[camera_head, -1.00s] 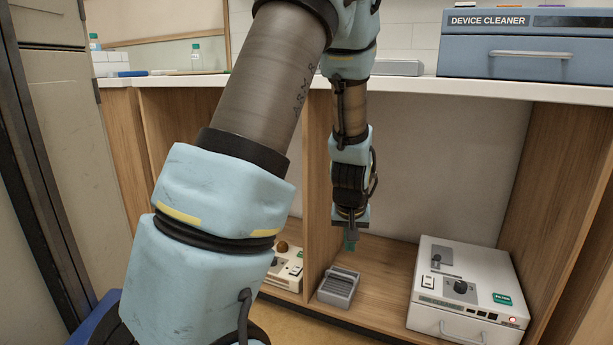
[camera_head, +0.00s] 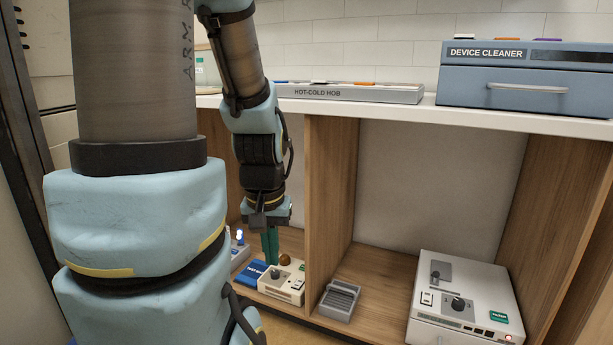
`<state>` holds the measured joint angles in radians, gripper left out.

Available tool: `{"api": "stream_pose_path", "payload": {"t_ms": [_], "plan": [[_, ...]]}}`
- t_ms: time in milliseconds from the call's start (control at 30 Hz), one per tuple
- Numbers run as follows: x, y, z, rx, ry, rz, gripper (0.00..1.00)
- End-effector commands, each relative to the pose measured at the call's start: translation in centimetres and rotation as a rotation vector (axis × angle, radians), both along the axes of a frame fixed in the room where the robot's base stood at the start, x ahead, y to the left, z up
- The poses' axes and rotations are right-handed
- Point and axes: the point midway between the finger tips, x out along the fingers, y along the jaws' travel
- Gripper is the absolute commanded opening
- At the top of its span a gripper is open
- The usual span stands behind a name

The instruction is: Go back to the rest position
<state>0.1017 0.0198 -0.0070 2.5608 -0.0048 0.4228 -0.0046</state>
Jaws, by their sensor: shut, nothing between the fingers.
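My gripper (camera_head: 270,246) points down on dark green fingers, which are shut with nothing seen between them. It is in front of the left shelf bay of the counter, in the picture just above a small cream device (camera_head: 282,290) with a dark knob. I cannot tell how far it is from that device. My arm fills the left side of the view and hides part of the left bay. The rest position is not marked anywhere in view.
A grey slotted holder (camera_head: 339,300) and a white device (camera_head: 466,305) with a red light sit in the right bay. A wooden divider (camera_head: 331,200) separates the bays. The hot-cold hob (camera_head: 350,94) and the blue device cleaner (camera_head: 527,82) stand on the countertop.

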Motion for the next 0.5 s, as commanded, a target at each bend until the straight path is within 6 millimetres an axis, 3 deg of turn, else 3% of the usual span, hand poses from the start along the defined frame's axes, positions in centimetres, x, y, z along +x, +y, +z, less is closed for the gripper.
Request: {"api": "stream_pose_path", "payload": {"t_ms": [33,500], "plan": [[0.0,0.0,2.5,0.000,0.000,0.000,0.00],[0.0,0.0,17.4,0.000,-0.001,0.000,0.00]]}}
